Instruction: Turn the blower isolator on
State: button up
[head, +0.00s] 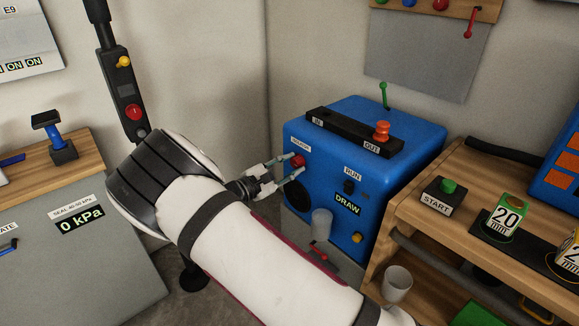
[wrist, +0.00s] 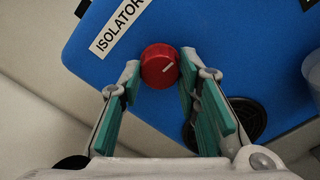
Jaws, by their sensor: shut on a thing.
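The blower (head: 415,137) is a blue box with labels for the isolator, IN, OUT, RUN and DRAW. Its isolator is a red round knob (head: 298,161) at the upper left of the front face. The knob's sides are partly hidden by the fingertips.
A wooden bench (head: 425,212) with a START button (head: 440,192) stands at the right. A white cup (head: 397,283) is below.

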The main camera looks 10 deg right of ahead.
dwell(0.3)
jog(key=o, duration=1.1)
jog(key=shift+o, duration=0.2)
jog(key=v, duration=1.2)
